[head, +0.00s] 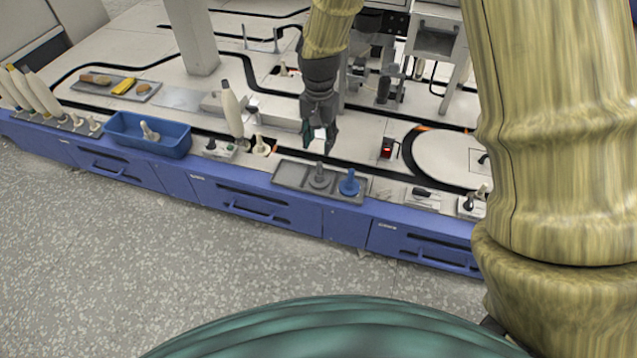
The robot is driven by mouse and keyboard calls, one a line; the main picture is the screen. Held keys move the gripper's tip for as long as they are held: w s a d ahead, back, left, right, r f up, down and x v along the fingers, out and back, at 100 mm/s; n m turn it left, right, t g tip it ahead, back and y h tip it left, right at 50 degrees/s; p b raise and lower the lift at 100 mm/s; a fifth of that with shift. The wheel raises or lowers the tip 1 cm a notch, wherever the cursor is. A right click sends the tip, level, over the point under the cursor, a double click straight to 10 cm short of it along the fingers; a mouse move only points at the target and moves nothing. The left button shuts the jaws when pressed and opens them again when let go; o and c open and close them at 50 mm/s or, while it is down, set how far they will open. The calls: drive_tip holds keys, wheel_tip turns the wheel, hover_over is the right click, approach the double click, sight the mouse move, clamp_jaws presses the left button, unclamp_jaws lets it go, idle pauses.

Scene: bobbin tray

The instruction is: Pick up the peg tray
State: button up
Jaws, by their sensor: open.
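The peg tray (294,176) is a shallow grey rectangular tray near the front edge of the white worktop. A grey peg (319,178) on a round base stands near its middle, and a blue peg (349,184) on a round base stands at its right end. The left part of the tray looks bare. My gripper (318,141) is dark, points down and is open. In the picture it is just above the tray's back edge, over the grey peg. I cannot tell the exact height of the gap. Nothing shows between the fingers.
A blue bin (112,127) with a pale peg stands to the left. A white cone bobbin (232,113) and a small pale peg (262,147) stand nearer the tray. A red-lit switch (387,148) and a round white plate (445,155) lie to the right. Blue drawers (255,203) front the worktop.

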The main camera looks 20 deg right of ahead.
sight(320, 162)
drive_tip(key=shift+w+f+b, duration=0.1)
drive_tip(key=shift+f+b, duration=1.2)
drive_tip(key=shift+f, duration=1.45)
drive_tip(key=shift+s+f+b, duration=0.2)
drive_tip(key=shift+f+b, duration=1.7)
drive_tip(key=shift+f, duration=0.7)
drive_tip(key=shift+r, duration=0.1)
drive_tip(key=shift+c, duration=0.5)
clamp_jaws()
